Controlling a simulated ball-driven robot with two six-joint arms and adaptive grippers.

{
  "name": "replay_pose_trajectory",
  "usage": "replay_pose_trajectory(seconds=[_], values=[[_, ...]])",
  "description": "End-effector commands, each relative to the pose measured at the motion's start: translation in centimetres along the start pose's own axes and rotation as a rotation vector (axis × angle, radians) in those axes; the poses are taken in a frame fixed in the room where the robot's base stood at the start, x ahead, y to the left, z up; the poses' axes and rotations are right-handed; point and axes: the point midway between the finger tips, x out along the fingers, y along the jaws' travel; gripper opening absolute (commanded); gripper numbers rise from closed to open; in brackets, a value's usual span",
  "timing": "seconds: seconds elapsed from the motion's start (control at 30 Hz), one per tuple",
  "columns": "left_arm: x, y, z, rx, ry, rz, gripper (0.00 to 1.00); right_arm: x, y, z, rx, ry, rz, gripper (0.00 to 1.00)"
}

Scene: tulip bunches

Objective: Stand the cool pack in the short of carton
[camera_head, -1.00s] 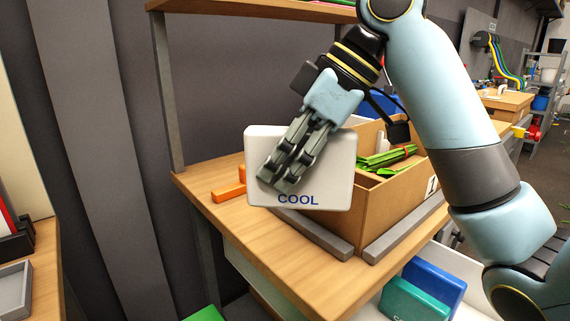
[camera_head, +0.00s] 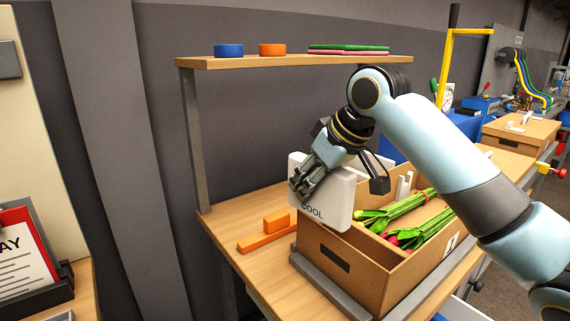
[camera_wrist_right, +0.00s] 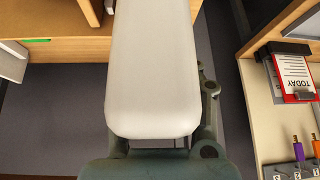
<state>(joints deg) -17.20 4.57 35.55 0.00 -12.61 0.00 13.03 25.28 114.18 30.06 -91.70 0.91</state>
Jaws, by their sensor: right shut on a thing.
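The white cool pack (camera_head: 336,200), marked "COOL", is held upright and slightly tilted at the carton's left end in the head view. My right gripper (camera_head: 308,186) is shut on it from the left side. The pack also fills the middle of the right wrist view (camera_wrist_right: 153,70). The brown carton (camera_head: 348,267) stands on the wooden bench and holds tulip bunches (camera_head: 410,208) with green leaves. The pack overlaps the carton's near left rim; I cannot tell if its lower edge is inside. My left gripper is not in view.
Grey rails (camera_head: 330,288) border the carton. Orange blocks (camera_head: 276,222) lie on the bench to its left. A shelf (camera_head: 290,61) with blue and orange rings is above. A clipboard (camera_head: 24,252) stands at far left. Bench between post and orange blocks is clear.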

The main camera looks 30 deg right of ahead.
Motion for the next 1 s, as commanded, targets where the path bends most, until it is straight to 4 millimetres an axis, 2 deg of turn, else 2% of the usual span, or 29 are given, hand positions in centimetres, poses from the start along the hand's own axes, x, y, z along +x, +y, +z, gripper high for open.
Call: replay_pose_trajectory(seconds=[0.03,0.2,0.3,0.5,1.0], values=[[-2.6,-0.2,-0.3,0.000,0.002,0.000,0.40,-1.6,1.2,-0.2,0.021,-0.006,0.021,0.00],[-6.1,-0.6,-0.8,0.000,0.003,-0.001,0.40,-2.9,3.8,1.1,0.073,-0.001,0.059,0.00],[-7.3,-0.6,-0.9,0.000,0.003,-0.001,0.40,-3.5,4.5,1.8,0.085,0.000,0.066,0.00],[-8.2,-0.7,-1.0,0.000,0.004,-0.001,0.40,-3.8,5.0,2.6,0.092,0.003,0.067,0.00],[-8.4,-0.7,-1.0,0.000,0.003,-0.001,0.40,-3.8,5.0,2.6,0.092,0.004,0.066,0.00]])
